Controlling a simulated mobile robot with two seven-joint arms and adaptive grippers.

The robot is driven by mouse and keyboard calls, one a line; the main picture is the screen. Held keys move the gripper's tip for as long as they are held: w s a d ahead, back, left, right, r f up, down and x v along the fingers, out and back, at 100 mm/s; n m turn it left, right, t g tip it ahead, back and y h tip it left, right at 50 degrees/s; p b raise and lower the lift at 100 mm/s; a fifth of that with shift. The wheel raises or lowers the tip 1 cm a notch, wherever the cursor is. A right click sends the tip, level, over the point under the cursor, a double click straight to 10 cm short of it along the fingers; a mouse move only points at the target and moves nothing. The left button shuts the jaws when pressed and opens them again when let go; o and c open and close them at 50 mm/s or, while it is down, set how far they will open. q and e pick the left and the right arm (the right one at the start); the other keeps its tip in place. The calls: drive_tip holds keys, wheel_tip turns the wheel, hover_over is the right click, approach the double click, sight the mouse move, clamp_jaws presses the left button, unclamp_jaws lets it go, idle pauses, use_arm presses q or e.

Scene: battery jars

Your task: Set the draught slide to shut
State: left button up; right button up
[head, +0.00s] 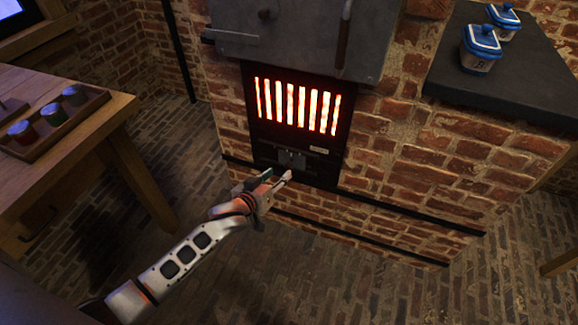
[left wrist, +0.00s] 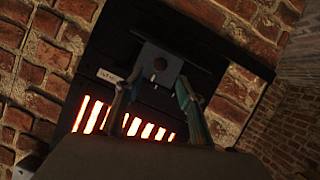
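The draught slide (head: 291,159) is a small grey metal plate on the dark stove front, below the glowing grate. It also shows in the left wrist view (left wrist: 157,66), with a round dark spot in its middle. My left gripper (head: 279,176) is just in front of and below the slide. In the left wrist view its two fingers (left wrist: 155,93) are spread apart, with nothing between them, and point towards the slide. I cannot tell whether a fingertip touches the plate. A small pale label (head: 318,150) sits on the stove front beside the slide. My right gripper is not in view.
The glowing grate (head: 297,105) is right above the slide. Brick walls (head: 440,180) flank the stove front. Blue-lidded jars (head: 481,50) stand on the dark slab at right. A wooden table (head: 90,130) with a tray of small jars (head: 45,130) is at left.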

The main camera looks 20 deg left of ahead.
sight(287, 167)
use_arm(q)
drive_tip(key=b+x, duration=0.1)
drive_tip(key=x, duration=0.3)
drive_tip(key=shift+w+f+b, duration=0.1)
drive_tip(key=shift+f+b, duration=0.25)
drive_tip(key=shift+f, duration=0.05)
drive_tip(key=shift+b+x, duration=0.3)
drive_tip(key=shift+x, duration=0.55)
drive_tip(key=shift+w+d+r, duration=0.15)
drive_tip(key=shift+w+r, duration=0.05)
drive_tip(key=shift+w, duration=0.35)
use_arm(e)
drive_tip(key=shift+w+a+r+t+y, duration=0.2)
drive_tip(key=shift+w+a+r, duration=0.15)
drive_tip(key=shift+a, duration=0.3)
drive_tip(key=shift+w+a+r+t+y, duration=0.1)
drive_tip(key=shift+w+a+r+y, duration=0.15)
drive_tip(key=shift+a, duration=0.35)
use_arm(q)
clamp_jaws()
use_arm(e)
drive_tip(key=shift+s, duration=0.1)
